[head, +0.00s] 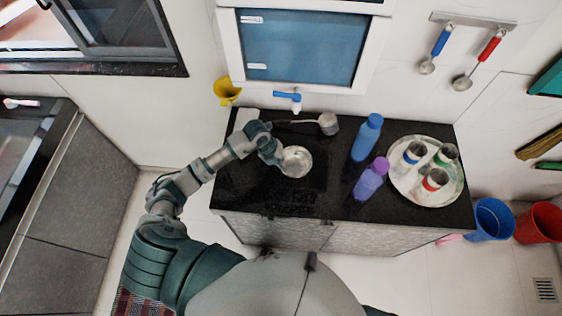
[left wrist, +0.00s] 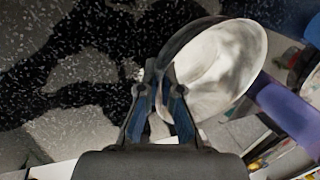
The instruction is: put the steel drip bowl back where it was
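The steel drip bowl (head: 297,163) is a shallow, round silver bowl over the left-middle of the black counter. My left gripper (head: 277,157) is at the bowl's left edge. In the left wrist view the bowl (left wrist: 222,65) tilts up to the right of my fingertips (left wrist: 160,75), which are closed together on its rim. The bowl seems held over the dark counter; its height above the surface is hard to tell. My right gripper is not in view.
On the black counter (head: 325,205), a long-handled steel ladle (head: 328,123) lies at the back. A blue bottle (head: 367,138) and a purple bottle (head: 371,180) stand to the right, beside a round tray (head: 428,200) with steel cups. A blue tap (head: 290,97) is on the wall behind.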

